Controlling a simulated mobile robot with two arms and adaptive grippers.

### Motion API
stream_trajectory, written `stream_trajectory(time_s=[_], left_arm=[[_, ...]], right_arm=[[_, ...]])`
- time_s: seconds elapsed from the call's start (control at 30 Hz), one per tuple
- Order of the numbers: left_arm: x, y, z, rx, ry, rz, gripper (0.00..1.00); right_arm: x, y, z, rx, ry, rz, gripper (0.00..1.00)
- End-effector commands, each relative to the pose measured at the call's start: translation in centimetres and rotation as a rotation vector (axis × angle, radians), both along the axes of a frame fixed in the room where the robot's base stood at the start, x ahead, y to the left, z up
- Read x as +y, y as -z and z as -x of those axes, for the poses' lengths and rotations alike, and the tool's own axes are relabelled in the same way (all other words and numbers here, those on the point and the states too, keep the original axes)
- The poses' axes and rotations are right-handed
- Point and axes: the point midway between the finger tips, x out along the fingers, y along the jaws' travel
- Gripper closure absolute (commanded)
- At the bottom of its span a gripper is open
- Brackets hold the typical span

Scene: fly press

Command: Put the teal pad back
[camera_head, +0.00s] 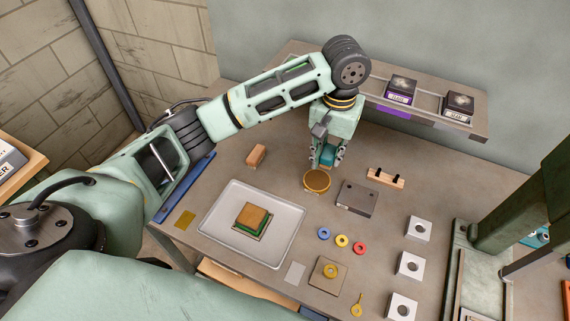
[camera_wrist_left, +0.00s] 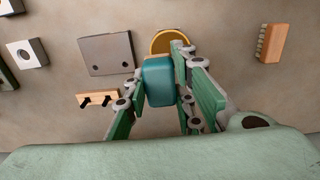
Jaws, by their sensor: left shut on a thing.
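The teal pad (camera_head: 327,158) is a small block held between the fingers of my left gripper (camera_head: 326,160). The arm reaches down over the back middle of the table. In the left wrist view the pad (camera_wrist_left: 158,84) shows clearly between the green finger links. The fingers are shut on its sides. The pad is just behind a round brass-coloured tin (camera_head: 317,180), which also shows in the wrist view (camera_wrist_left: 166,40). Whether the pad touches the table or hangs above it, I cannot tell. My right gripper is not in view.
A grey plate (camera_head: 356,197) and a wooden peg rack (camera_head: 386,178) lie right of the tin; a small brush (camera_head: 256,156) lies left. A tray (camera_head: 289,248) holds a stacked block. A raised shelf (camera_head: 463,124) with boxes stands behind. The press (camera_head: 515,215) stands at right.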

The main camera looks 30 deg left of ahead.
Motion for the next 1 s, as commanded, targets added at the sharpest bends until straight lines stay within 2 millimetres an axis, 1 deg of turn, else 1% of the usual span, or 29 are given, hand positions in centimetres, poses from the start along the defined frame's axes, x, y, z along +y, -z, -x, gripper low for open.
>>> stream_trajectory(time_s=[0.07,0.13,0.23,0.3,0.37,0.5,0.6,0.7,0.8,1.0], left_arm=[[0.0,0.2,0.1,-0.002,0.004,-0.001,1.0],[0.9,0.5,0.2,0.0,0.002,-0.004,1.0],[3.0,1.6,0.3,0.002,-0.001,-0.006,1.0],[4.7,2.6,0.4,0.001,-0.001,-0.006,1.0],[6.1,3.4,0.5,0.002,-0.001,-0.006,1.0],[9.0,5.2,0.6,0.001,0.0,-0.005,1.0],[10.3,6.1,0.6,0.0,0.003,-0.003,1.0],[10.9,6.7,0.6,-0.001,0.005,-0.001,1.0],[11.1,7.4,0.7,0.001,0.006,-0.001,1.0],[11.1,10.2,0.7,0.0,0.006,-0.002,1.0]], right_arm=[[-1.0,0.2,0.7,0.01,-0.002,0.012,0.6],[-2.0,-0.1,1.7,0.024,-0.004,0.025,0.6],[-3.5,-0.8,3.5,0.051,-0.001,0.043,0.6],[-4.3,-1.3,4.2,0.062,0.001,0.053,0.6],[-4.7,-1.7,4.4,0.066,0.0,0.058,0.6],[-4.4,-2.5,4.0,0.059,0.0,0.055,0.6],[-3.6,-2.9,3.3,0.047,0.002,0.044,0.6],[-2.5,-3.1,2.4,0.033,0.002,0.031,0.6],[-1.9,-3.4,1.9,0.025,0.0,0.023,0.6],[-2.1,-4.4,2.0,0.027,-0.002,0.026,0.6]])
